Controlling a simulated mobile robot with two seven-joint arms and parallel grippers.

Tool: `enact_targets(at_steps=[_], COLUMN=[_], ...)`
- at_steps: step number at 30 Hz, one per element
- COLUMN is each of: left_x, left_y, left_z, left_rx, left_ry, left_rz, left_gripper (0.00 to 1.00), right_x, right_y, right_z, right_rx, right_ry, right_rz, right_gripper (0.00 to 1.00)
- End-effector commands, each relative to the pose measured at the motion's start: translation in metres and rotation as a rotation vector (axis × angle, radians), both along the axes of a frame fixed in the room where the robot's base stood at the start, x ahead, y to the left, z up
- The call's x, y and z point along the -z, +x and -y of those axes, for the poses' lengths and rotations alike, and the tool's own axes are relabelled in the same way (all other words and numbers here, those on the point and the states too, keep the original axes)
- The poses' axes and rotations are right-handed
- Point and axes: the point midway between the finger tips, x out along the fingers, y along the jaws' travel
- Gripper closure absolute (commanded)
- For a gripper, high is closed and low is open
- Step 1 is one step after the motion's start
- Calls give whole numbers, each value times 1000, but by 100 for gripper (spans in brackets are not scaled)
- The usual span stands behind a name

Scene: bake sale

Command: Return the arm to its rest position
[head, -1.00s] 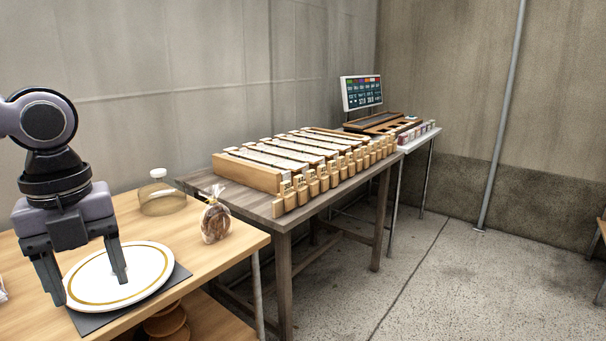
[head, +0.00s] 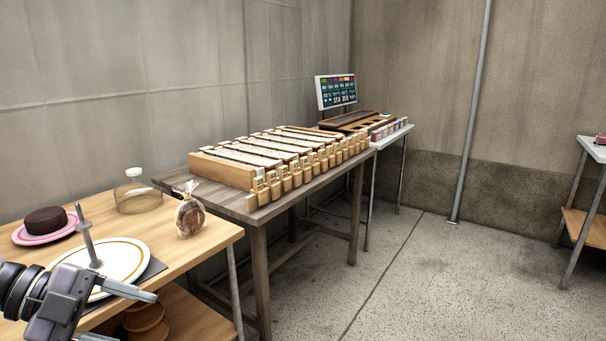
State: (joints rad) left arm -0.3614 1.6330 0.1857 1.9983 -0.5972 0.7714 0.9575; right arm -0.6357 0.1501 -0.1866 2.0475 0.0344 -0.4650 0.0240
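My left gripper (head: 128,316) is in the lower left corner of the head view, over the near edge of the wooden table. It is turned sideways, its fingers pointing right and spread apart, with nothing seen between them. The lower finger is partly cut off by the frame edge. My arm hides part of a white plate with a gold ring (head: 125,258). A grey upright post (head: 86,238) stands at the plate's middle, apart from the fingers. My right gripper is not in view.
On the wooden table (head: 190,248) are a dark cake on a pink plate (head: 45,222), a clear jar (head: 137,195) and a bagged baked item (head: 190,217). A grey table (head: 245,211) behind holds wooden compartments. Open floor lies to the right.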

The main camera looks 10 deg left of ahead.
Motion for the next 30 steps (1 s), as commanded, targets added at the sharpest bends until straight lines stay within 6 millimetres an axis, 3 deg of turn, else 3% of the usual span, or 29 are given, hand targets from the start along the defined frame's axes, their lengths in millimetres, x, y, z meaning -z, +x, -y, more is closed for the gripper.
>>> enact_targets(at_steps=[8, 16, 23, 30], left_x=[45, 111, 183, 252], left_y=[16, 14, -8, -47], left_z=[-7, -17, -7, 35], left_rx=[-332, -718, -1039, -1292], left_ry=[-350, -545, -615, -620], left_rz=[69, 30, -116, -365], left_gripper=[36, 36, 36, 36], right_x=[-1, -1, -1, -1], right_y=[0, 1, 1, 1], right_z=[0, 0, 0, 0], right_rx=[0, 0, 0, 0], right_ry=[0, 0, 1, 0], right_rz=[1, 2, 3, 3], right_gripper=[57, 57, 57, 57])
